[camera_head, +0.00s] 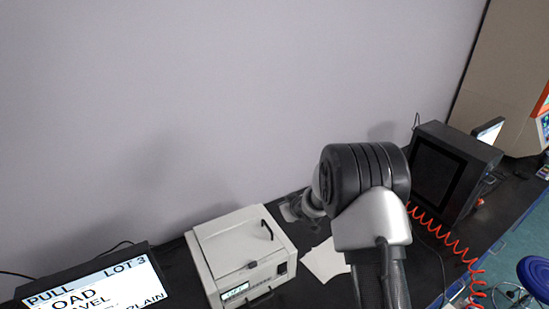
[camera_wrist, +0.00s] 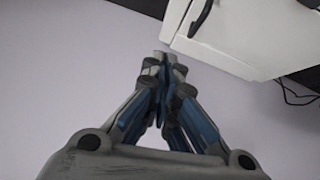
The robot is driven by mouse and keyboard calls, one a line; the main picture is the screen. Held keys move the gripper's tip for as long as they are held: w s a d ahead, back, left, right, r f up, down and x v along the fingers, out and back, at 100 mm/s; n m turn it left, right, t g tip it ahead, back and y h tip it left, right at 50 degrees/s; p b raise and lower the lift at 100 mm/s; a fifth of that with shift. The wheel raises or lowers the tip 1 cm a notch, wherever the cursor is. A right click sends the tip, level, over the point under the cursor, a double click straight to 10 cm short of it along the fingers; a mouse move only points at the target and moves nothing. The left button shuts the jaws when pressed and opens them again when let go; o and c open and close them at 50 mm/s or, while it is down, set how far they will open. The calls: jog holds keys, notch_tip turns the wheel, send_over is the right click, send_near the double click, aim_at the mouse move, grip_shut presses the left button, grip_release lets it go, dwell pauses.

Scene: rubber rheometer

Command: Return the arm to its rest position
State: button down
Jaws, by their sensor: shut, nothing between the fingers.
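My gripper (camera_wrist: 165,60) is shut and empty in the wrist view, its fingertips meeting near the upper middle of the picture. In that view its tips lie close to the lower left edge of a white instrument (camera_wrist: 245,35), and I cannot tell whether they touch it. In the head view my arm (camera_head: 370,215) rises from the bottom right of centre, and its grey and black joint hides part of the bench behind it. The gripper's fingers cannot be made out clearly there.
A white benchtop instrument (camera_head: 245,255) with a small display stands left of my arm. A display panel (camera_head: 95,290) reads "PULL LOT 3" at lower left. White sheets (camera_head: 325,260) lie beside the arm. A black box (camera_head: 450,170) and red coiled hose (camera_head: 455,243) are at right.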

jog(key=s+d+r+m+g+h+b, duration=0.1)
jog(key=s+d+r+m+h+b, duration=0.1)
jog(key=s+d+r+b, duration=0.45)
jog(key=s+d+r+m+h+b, duration=0.15)
jog(key=s+r+b, duration=0.3)
jog(key=s, duration=0.55)
jog(key=s+a+f+g+b, duration=0.1)
jog(key=s+f+b, duration=0.1)
jog(key=s, duration=0.7)
jog(key=s+a+f+m+g+b, duration=0.1)
jog(key=s+b, duration=0.3)
jog(key=s, duration=0.6)
jog(key=s+a+f+m+g+y+b, duration=0.1)
jog(key=s+f+b, duration=0.2)
jog(key=s, duration=0.7)
jog(key=shift+f+b, duration=0.35)
jog(key=shift+b, duration=0.05)
